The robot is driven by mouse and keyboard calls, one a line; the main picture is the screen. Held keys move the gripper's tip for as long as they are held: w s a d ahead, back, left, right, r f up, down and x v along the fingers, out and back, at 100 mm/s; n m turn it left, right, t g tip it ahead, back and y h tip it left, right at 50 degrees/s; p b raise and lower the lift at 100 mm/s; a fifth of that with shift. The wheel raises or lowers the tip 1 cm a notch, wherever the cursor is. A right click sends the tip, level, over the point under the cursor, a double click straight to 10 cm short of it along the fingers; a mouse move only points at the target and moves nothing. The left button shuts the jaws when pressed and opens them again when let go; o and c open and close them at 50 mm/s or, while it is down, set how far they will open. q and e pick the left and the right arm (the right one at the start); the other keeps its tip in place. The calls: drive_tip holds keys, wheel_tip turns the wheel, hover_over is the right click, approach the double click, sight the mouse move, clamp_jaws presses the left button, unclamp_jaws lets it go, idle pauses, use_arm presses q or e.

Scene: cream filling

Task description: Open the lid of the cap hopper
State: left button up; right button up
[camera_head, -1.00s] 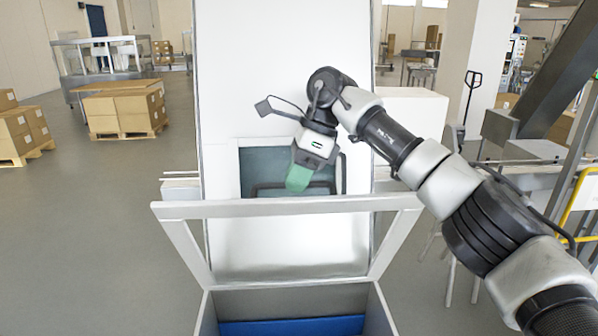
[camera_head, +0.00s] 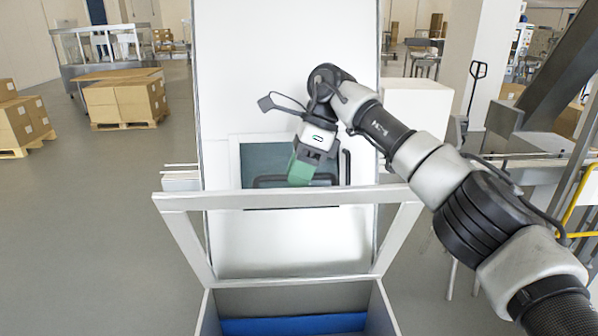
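The cap hopper is a white open-topped box (camera_head: 208,318) with blue at its bottom, low in the head view. A tall white panel (camera_head: 290,60) stands upright behind it; I cannot tell surely whether this panel is the lid. A greenish window (camera_head: 262,160) and a dark bar-like handle (camera_head: 268,181) show on it. A white sloping frame (camera_head: 400,225) with a crossbar stands over the box opening. My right gripper (camera_head: 302,172), with green fingertips, points down in front of the window by the handle. Contact and finger opening cannot be told. My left gripper is not in view.
Stacked cartons on pallets (camera_head: 125,100) stand on the left floor. A white block (camera_head: 418,100) and metal machinery with a yellow rail (camera_head: 574,205) are at right, near my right arm. The grey floor at left (camera_head: 90,230) is clear.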

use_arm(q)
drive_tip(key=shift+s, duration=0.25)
use_arm(e)
drive_tip(key=v, duration=0.7)
drive_tip(key=shift+s+r, duration=0.2)
drive_tip(key=shift+r, duration=0.25)
drive_tip(key=shift+d, duration=0.1)
